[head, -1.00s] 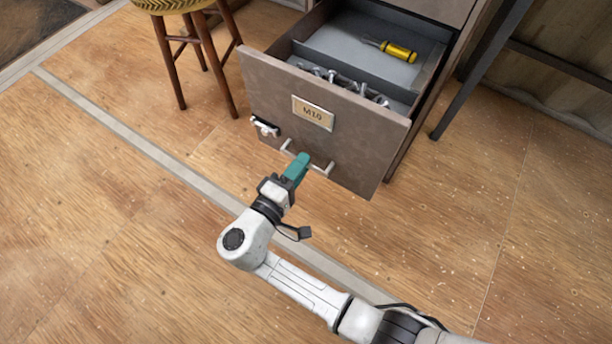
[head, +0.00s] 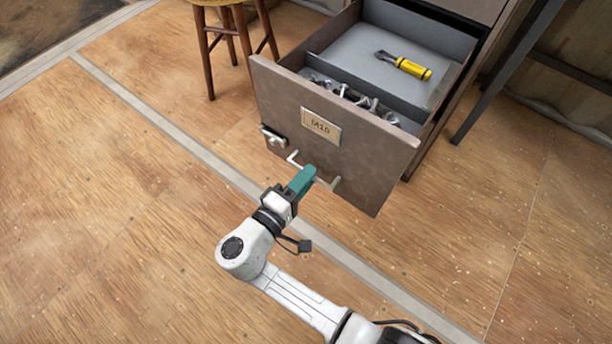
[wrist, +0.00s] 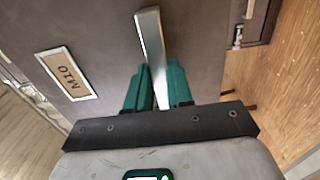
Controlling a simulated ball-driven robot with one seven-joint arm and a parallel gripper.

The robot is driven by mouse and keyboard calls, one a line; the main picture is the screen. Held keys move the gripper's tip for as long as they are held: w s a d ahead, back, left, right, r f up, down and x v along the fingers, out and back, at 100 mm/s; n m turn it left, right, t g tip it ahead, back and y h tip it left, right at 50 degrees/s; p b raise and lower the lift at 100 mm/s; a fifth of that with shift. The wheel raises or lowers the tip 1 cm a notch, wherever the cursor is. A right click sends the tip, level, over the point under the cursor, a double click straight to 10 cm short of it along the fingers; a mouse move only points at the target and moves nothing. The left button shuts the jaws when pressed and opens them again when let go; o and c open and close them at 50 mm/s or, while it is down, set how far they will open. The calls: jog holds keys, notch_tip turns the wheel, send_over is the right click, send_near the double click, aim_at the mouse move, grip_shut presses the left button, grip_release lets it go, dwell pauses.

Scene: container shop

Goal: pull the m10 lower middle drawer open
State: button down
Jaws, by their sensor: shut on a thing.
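The M10 drawer (head: 365,165) stands well out of its cabinet in the head view, with its inside showing. Its brown front bears an M10 label plate (head: 321,126), also seen in the wrist view (wrist: 67,74). Below the label is a pale bar handle (head: 334,183). My gripper (head: 307,175) is shut on this handle. In the wrist view the handle (wrist: 151,45) runs between the two green fingers (wrist: 157,88). A divider splits the drawer: several metal parts (head: 355,98) lie in the front section, and a yellow-handled tool (head: 407,66) lies in the rear one.
A wooden stool (head: 235,40) stands left of the drawer. A dark metal leg (head: 507,70) stands to the right. The wooden floor (head: 130,220) before the drawer is clear.

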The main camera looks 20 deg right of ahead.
jog(key=shift+f, duration=0.1)
jog(key=c, duration=1)
grip_release()
jog(key=b+v, duration=0.1)
jog(key=v, duration=0.9)
jog(key=shift+s+a, duration=0.25)
jog(key=shift+a, duration=0.05)
